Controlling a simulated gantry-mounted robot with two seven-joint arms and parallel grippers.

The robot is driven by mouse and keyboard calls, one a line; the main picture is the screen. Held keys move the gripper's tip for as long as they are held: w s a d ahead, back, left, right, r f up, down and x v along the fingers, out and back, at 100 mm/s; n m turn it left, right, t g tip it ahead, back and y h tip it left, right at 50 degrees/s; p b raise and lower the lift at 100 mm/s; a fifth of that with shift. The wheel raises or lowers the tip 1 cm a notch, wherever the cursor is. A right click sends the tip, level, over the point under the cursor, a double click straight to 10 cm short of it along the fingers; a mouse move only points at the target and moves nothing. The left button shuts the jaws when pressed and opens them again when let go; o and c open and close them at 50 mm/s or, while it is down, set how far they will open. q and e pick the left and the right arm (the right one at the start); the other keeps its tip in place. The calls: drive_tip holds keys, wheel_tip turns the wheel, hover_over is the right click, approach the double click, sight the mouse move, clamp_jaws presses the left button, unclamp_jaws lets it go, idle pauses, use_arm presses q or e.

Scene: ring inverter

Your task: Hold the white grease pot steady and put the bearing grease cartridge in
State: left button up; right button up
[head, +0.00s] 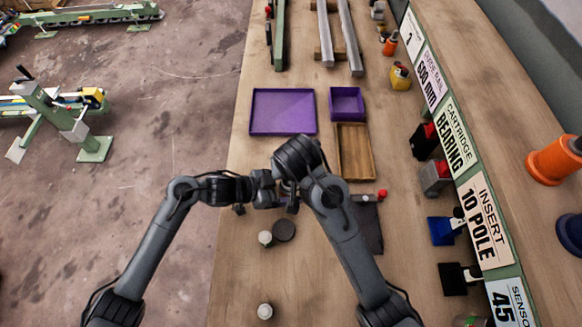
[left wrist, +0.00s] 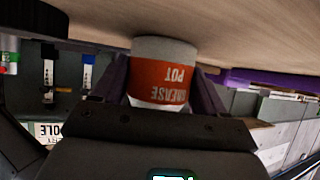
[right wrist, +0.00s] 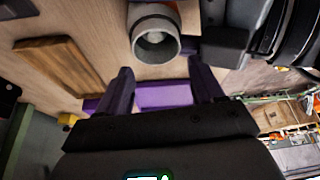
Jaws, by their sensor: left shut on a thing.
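The white grease pot (left wrist: 164,78), with an orange label, is between the purple fingers of my left gripper (left wrist: 163,92), which is shut on it. The label reads upside down in the left wrist view. In the right wrist view the pot's round open mouth (right wrist: 156,24) faces the camera, and its inside looks grey. My right gripper (right wrist: 162,88) is open, its purple fingers apart with nothing seen between them, close to the pot. In the head view both grippers meet over the bench, and the arms hide the pot. I cannot pick out the bearing grease cartridge for certain.
On the bench (head: 235,270) are a purple tray (head: 252,112), a purple box (head: 347,90) and a wooden tray (head: 342,150). Two small white-topped items (head: 265,238) and a dark disc (head: 284,231) lie near my arms.

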drive_tip(key=shift+s+r, duration=0.2)
drive_tip(key=shift+r, duration=0.35)
drive_tip(key=s+d, duration=0.2)
drive_tip(key=s, duration=1)
use_arm(q)
drive_tip(key=o, duration=0.8)
drive_tip(key=shift+o, duration=0.2)
drive_tip(key=shift+a, duration=0.1)
